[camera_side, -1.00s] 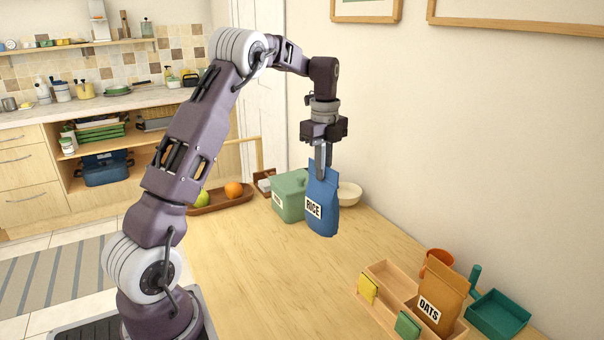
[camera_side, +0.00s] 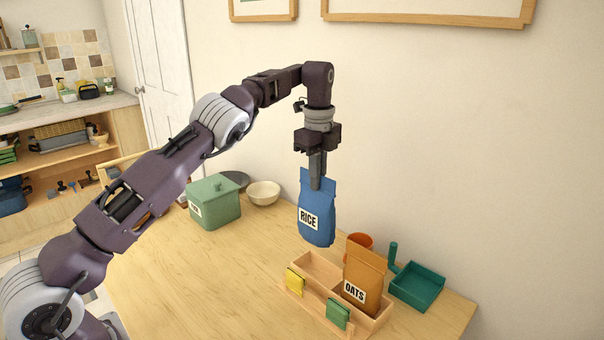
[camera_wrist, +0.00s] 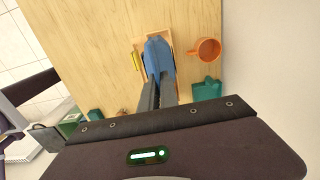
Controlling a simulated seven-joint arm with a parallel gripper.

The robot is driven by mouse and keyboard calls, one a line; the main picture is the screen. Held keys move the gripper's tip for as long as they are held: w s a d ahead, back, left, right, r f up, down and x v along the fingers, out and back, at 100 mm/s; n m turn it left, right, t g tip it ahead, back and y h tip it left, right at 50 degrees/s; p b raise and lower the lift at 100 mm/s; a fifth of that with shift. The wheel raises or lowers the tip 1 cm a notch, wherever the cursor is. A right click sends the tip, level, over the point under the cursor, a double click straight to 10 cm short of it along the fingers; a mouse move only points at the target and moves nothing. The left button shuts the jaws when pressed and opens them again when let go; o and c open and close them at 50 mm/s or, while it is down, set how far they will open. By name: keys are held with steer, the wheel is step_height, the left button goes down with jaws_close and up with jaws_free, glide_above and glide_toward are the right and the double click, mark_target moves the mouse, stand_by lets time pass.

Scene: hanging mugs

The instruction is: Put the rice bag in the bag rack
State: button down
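The blue rice bag (camera_side: 317,218) hangs upright from my gripper (camera_side: 317,182), which is shut on its top edge. The bag is above the back left part of the wooden bag rack (camera_side: 316,307), apparently clear of it. The rack has a yellow clip and a green clip on its front. An orange oats bag (camera_side: 364,275) stands in the rack's right compartment. In the wrist view the rice bag (camera_wrist: 157,55) lies between my gripper fingers (camera_wrist: 158,92) and hides much of the rack (camera_wrist: 139,46).
A teal dustpan (camera_side: 418,286) and an orange mug (camera_side: 358,242) stand right of and behind the rack. A green lidded box (camera_side: 214,205) and a cream bowl (camera_side: 264,192) are at the back left. The table left of the rack is clear.

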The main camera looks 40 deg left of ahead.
mark_target(322, 191)
steer(key=shift+w+d, duration=0.15)
steer(key=shift+d, duration=0.55)
steer(key=shift+f, duration=2.65)
steer(key=shift+f, duration=4.2)
steer(key=c, duration=1.5)
jaws_free()
steer(key=shift+c, duration=0.2)
steer(key=shift+o, duration=0.2)
steer(key=shift+o, duration=1.3)
